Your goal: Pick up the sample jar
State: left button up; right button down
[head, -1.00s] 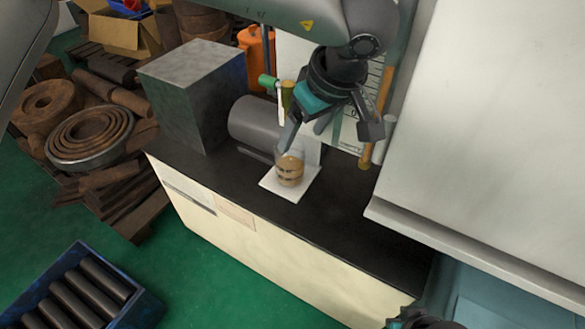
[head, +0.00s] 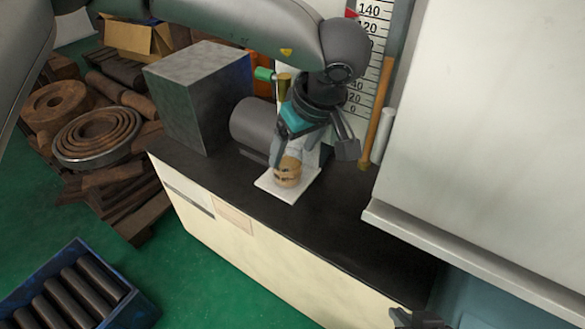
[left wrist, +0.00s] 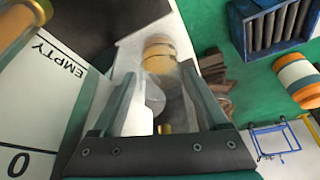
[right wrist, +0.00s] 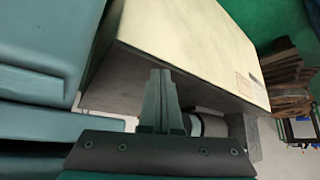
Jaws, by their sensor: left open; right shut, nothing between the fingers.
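The sample jar (head: 287,173), with tan bands, stands on a small white pad (head: 268,184) on the dark counter. My left gripper (head: 297,158) is open and points down at the jar from above, its fingers by the jar's upper part. In the left wrist view the jar (left wrist: 159,54) lies between the two fingertips (left wrist: 160,75); whether either finger touches it I cannot tell. My right gripper (right wrist: 161,78) is shut and empty, away from the jar; its hand shows at the bottom edge of the head view (head: 418,318).
A grey block (head: 196,95) and a grey cylinder (head: 252,127) stand left of and behind the jar. A wooden rod (head: 379,115) and a scale board (head: 369,45) stand behind. A large pale cabinet (head: 490,120) bounds the right. The counter (head: 340,228) is clear in front.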

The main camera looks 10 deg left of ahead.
pick_arm(q)
jog(key=shift+w+a+f+b, duration=0.1)
jog(key=shift+a+f+b, duration=0.1)
jog(key=shift+f, duration=0.15)
jog(key=shift+w+a+f+b, duration=0.1)
jog(key=shift+f+b, duration=0.1)
jog(key=shift+f, duration=0.1)
jog(key=shift+w+f, duration=0.1)
jog(key=shift+f, duration=0.25)
pick_arm(e)
jog(key=shift+w+a+t+y, duration=0.8)
jog(key=shift+w+a+t, duration=0.3)
jog(key=shift+w+t, duration=0.2)
pick_arm(q)
jog(key=c, duration=1.2)
pick_arm(e)
jog(key=shift+a, duration=0.1)
